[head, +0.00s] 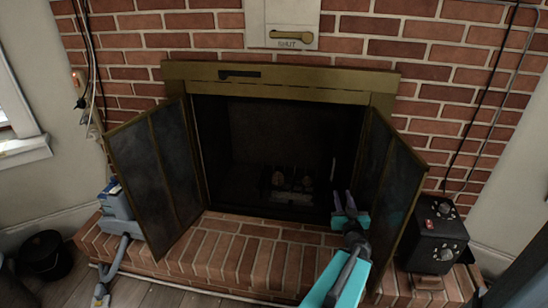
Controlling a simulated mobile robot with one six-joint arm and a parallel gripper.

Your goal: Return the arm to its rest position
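My teal arm reaches up from the bottom of the head view, right of centre. My gripper (343,197) is at the right side of the fireplace opening, close to the right glass door. Its two grey fingers point up and away from me and look apart, with nothing seen between them. The fireplace (275,145) has a dark firebox and a brass-coloured frame. Its left door (155,170) and right door (385,180) both stand swung open towards me. The arm hides part of the brick hearth and part of the right door's lower area.
The brick hearth (235,250) juts out in front. A black box with knobs (435,235) stands right, a blue-grey device with a hose (118,208) left. A dark bucket (45,255) is on the floor at far left. A lever plate marked SHUT (290,38) is above.

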